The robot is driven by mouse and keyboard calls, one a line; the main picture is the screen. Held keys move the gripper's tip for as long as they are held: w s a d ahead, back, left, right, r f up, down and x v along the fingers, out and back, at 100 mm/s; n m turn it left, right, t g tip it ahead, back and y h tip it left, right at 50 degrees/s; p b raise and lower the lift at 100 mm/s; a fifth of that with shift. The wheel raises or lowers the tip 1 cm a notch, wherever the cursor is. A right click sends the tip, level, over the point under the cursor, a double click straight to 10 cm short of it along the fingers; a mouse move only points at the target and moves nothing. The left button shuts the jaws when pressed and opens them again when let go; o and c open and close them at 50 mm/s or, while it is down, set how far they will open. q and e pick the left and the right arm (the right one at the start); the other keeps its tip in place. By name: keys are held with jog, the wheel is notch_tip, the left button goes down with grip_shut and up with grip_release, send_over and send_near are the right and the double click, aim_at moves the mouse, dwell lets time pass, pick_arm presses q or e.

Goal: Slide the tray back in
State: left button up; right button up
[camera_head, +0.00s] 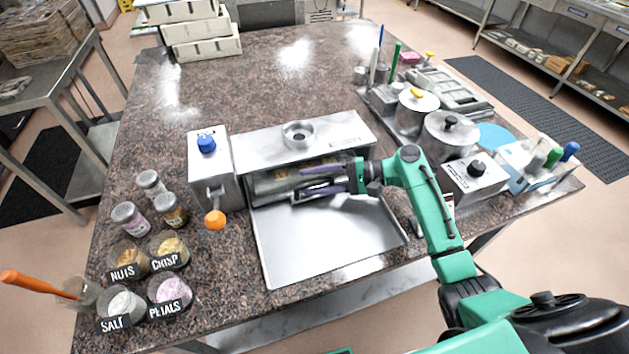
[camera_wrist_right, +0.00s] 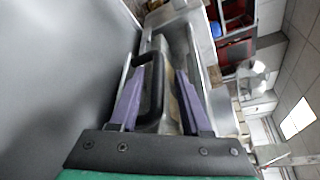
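The tray (camera_head: 320,245), a flat grey metal sheet, sticks out toward me from the silver machine (camera_head: 255,150) on the countertop. Its surface is bare. My right gripper (camera_head: 318,180) reaches in from the right, above the back of the tray, at the machine's front opening. Its purple fingers are spread apart. In the right wrist view a black handle (camera_wrist_right: 152,88) shows between the fingers of the gripper (camera_wrist_right: 160,95), nearer the left finger. I cannot tell whether a finger touches it. The left gripper is out of view.
A box with a blue knob (camera_head: 207,143) and an orange ball-ended lever (camera_head: 215,220) stands left of the tray. Labelled jars, including salt (camera_head: 122,305), stand at front left. Pots (camera_head: 450,130) and a knobbed box (camera_head: 473,178) stand on the right.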

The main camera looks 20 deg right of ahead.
jog(key=b+v, duration=0.4)
jog(key=v, duration=1)
jog(key=shift+s+d+r, duration=0.1)
jog(key=shift+d, duration=0.1)
jog(key=shift+r, duration=0.1)
